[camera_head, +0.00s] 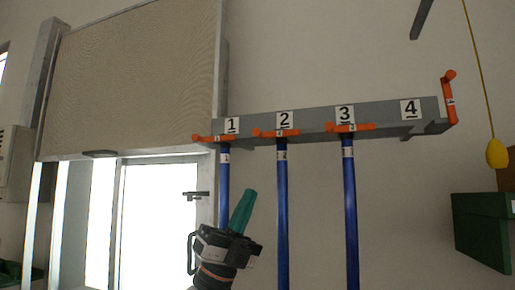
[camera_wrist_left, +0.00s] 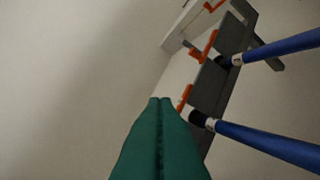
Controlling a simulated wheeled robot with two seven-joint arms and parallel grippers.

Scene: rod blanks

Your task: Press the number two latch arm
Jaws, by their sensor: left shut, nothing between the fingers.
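A grey rail (camera_head: 378,112) on the wall carries number plates 1 to 4. The number two latch arm (camera_head: 276,133) is orange and lies level under plate 2, above a blue rod (camera_head: 282,215). Latch arms one (camera_head: 211,139) and three (camera_head: 350,127) also lie level over blue rods. Latch arm four (camera_head: 449,98) stands upright at the right end, with no rod below it. My left gripper (camera_head: 243,211) has green fingers, shut and empty, below the rail near rod one. In the left wrist view the shut fingers (camera_wrist_left: 160,103) point toward the rail (camera_wrist_left: 211,90). My right gripper is not in view.
A yellow pull (camera_head: 496,153) hangs on a cord at the right, above a dark green box (camera_head: 484,229). A half-raised shutter (camera_head: 135,75) and bright doorway stand at the left. The wall between rod three and the box is clear.

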